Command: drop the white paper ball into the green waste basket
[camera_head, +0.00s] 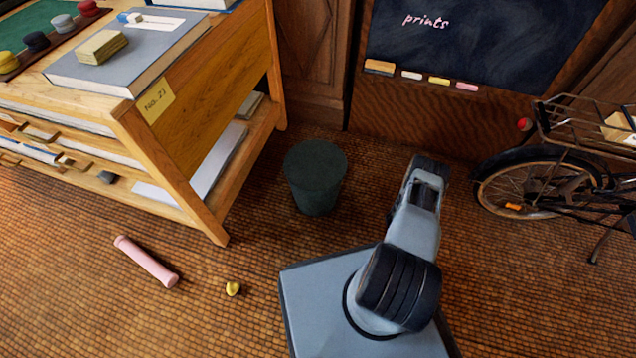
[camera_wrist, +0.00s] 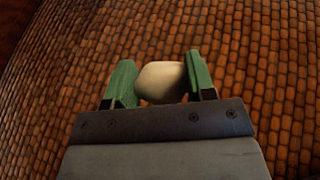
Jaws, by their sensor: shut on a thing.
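My gripper (camera_wrist: 160,85) has green fingers and is shut on the white paper ball (camera_wrist: 161,82), which looks cream-coloured and rounded in the wrist view. Behind the ball that view shows only tiled floor. The green waste basket (camera_head: 315,188) stands upright on the floor in the middle of the head view, just right of the wooden cabinet. Its top looks dark, and I cannot make out anything inside. In the head view my arm rises to the right of the basket; my gripper and the ball are hidden there.
A wooden drawer cabinet (camera_head: 190,122) stands left of the basket. A bicycle (camera_head: 545,180) is at the right, a blackboard (camera_head: 480,45) behind. A pink tube (camera_head: 146,262) and small yellow object (camera_head: 233,288) lie on the open floor at the front left.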

